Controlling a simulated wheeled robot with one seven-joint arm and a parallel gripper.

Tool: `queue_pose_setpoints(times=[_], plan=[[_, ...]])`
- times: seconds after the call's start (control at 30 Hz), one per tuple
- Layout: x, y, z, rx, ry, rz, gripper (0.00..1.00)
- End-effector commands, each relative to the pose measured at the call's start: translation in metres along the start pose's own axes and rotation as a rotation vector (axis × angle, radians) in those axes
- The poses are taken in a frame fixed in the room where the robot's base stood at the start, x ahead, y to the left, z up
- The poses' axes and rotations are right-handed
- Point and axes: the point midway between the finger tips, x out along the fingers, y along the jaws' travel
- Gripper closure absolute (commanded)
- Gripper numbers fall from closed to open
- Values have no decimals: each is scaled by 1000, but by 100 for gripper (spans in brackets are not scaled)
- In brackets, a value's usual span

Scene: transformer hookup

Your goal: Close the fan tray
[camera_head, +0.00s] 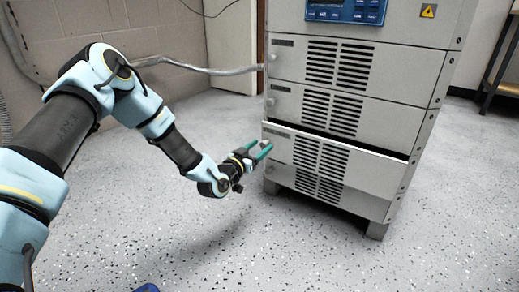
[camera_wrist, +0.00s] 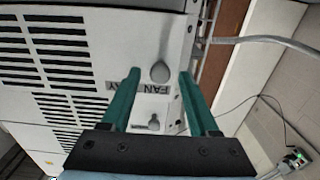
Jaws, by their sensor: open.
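The fan tray (camera_head: 361,172) is the lowest grey drawer of the cabinet, with slotted vents. It stands a little out, with a dark gap along its top edge. My gripper (camera_head: 260,149) is open at the left end of its front. In the wrist view, the green fingers of my gripper (camera_wrist: 159,78) are apart, one on each side of a grey knob (camera_wrist: 160,72). A partly hidden label reading "FAN" (camera_wrist: 152,88) shows upside down beside the knob. I cannot tell whether the fingers touch the knob or the front.
Two similar vented drawers (camera_head: 390,117) sit above, under a blue control panel (camera_head: 346,10). A grey conduit (camera_head: 205,70) runs behind my arm to the cabinet. The speckled floor (camera_head: 200,245) in front is clear. A bench (camera_head: 500,75) stands at the far right.

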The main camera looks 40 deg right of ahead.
Motion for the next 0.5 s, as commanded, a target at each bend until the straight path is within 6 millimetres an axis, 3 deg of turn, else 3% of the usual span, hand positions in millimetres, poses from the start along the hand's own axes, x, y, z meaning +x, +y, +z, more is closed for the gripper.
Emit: queue_pose_setpoints(times=[0.1,0.5], plan=[[0,0,0,0,0,0,40],[0,0,0,0,0,0,85]])
